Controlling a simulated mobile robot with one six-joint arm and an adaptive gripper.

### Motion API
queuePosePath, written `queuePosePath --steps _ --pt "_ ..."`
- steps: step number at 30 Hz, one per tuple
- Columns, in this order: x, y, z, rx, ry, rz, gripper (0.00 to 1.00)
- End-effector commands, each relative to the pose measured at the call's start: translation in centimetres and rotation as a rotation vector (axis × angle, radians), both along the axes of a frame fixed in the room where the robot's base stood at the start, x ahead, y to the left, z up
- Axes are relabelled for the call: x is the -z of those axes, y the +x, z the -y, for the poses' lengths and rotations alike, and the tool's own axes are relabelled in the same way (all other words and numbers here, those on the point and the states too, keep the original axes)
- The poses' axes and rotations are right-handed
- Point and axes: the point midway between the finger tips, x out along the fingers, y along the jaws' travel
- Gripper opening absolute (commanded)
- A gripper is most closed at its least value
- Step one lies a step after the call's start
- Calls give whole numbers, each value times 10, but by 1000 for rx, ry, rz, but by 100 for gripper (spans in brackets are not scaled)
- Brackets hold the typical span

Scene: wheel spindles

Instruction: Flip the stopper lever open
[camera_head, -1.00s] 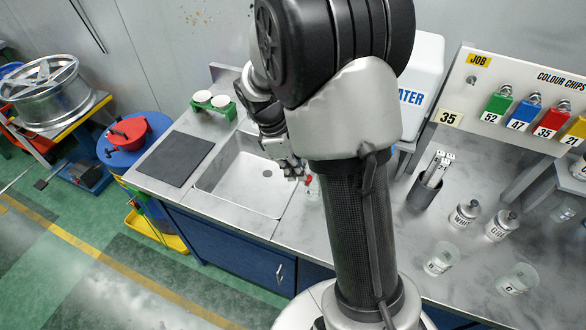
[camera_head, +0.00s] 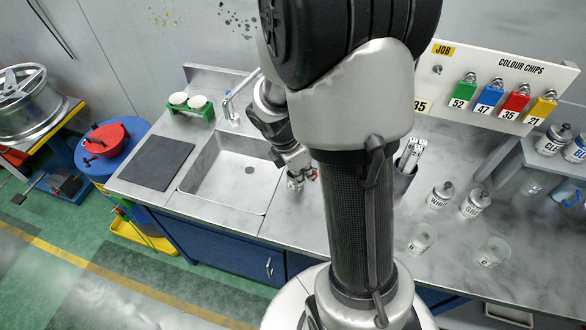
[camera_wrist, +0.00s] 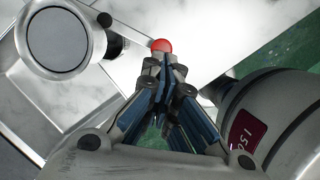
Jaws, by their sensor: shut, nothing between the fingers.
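A small red ball-shaped knob (camera_wrist: 161,45), which looks like the stopper lever's end, shows just beyond my fingertips in the wrist view. A bit of red (camera_head: 313,174) also shows beside my gripper in the head view. The rest of the lever is hidden, so I cannot tell its position. My gripper (camera_wrist: 166,64) is shut and empty, its fingertips close together just short of the knob. I cannot tell whether they touch it. In the head view my gripper (camera_head: 297,181) is low over the counter, just right of the sink.
The sink (camera_head: 228,180) and a tap (camera_head: 238,92) lie left of my gripper. A dark holder (camera_head: 403,182), white bottles (camera_head: 440,195) and clear beakers (camera_head: 421,238) stand to the right. My arm hides part of the counter.

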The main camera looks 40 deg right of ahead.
Motion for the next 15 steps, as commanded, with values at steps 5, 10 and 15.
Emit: queuePosePath --steps 5,10,15 --pt "0 -2 4 -30 0 0 0" --pt "0 -2 3 -29 0 1 0" --pt "0 3 1 -28 0 1 0"
